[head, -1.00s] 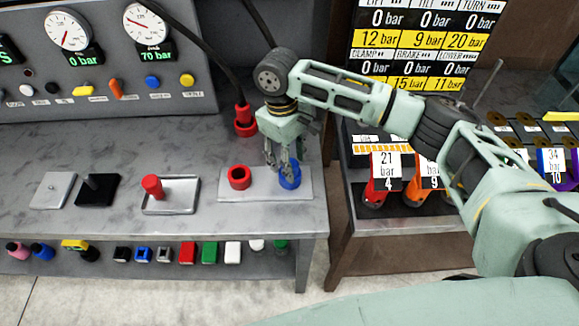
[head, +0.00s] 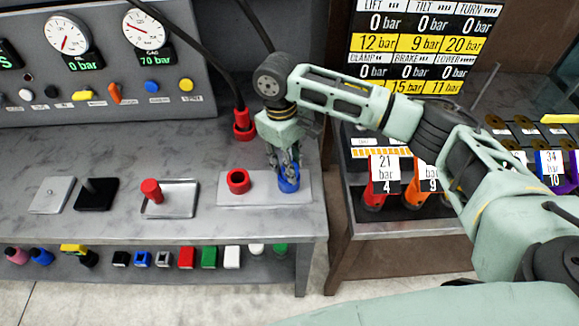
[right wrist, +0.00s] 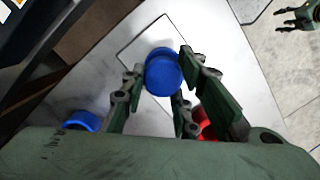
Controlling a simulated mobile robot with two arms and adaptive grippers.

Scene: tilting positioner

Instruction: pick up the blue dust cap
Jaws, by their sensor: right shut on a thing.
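The blue dust cap (head: 288,182) is at the right end of a light plate (head: 219,199) on the bench. My right gripper (head: 287,166) points down at it with its fingers around it. In the right wrist view the round blue cap (right wrist: 164,72) sits between the fingertips of the right gripper (right wrist: 160,78), which is shut on it. I cannot tell whether the cap is clear of the plate. My left gripper (right wrist: 296,17) shows small at the top right of the right wrist view, its opening unclear; it is not in the head view.
A red ring (head: 238,182) sits left of the cap on the same plate. A red plug (head: 244,126) hangs on a hose behind. A tray (head: 183,206) with a red knob stands further left. Another blue round thing (right wrist: 80,120) shows at lower left in the right wrist view.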

